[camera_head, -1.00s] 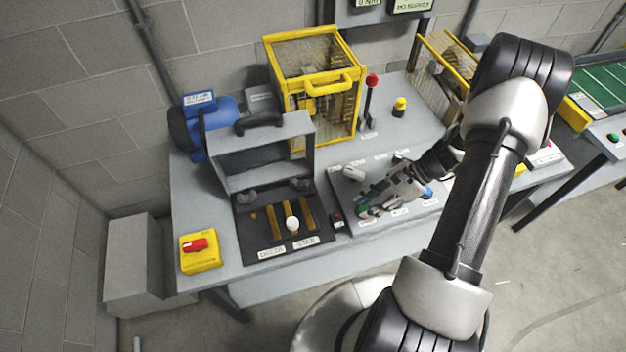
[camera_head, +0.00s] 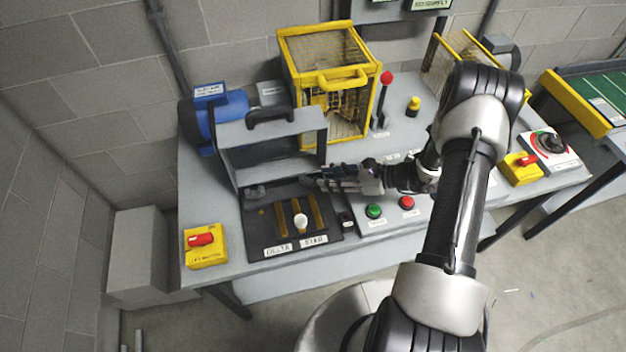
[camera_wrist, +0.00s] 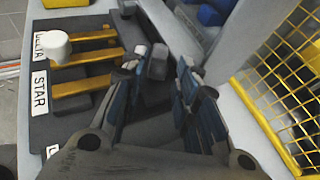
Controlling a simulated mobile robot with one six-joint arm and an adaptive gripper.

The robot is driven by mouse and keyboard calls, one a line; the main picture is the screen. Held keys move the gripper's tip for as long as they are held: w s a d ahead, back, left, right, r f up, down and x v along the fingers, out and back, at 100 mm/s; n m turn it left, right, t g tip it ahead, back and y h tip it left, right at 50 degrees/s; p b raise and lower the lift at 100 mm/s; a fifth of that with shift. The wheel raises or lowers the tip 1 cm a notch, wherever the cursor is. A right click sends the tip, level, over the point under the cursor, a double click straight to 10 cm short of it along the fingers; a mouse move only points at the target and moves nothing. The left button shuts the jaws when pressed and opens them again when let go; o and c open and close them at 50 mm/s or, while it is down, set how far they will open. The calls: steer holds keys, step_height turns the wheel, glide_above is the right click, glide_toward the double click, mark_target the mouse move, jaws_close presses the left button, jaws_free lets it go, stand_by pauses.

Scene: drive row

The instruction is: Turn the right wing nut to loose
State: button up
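The right wing nut (camera_wrist: 156,63) is a small grey nut at the back right of the black terminal board (camera_head: 262,233). In the wrist view it sits just beyond and between my fingertips; in the head view my fingers mostly hide it. My gripper (camera_head: 316,180) reaches in from the right, low over the board's back edge. In the wrist view my gripper (camera_wrist: 157,78) is open, with a clear gap between its blue-padded fingers. Contact with the nut cannot be told. The left wing nut (camera_head: 256,191) stands at the back left of the board.
A raised grey cover with a black handle (camera_head: 270,115) stands behind the board. A white knob (camera_head: 300,221) sits on the brass bars in front. The yellow cage (camera_head: 330,85) is behind my gripper. Green (camera_head: 374,211) and red (camera_head: 407,203) buttons lie to the right.

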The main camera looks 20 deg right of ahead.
mark_target(313, 179)
steer(key=x, duration=0.5)
steer(key=shift+w+a+f+b, duration=0.15)
steer(key=shift+a+b, duration=0.2)
steer(key=shift+b, duration=0.05)
steer(key=shift+c, duration=0.3)
jaws_close()
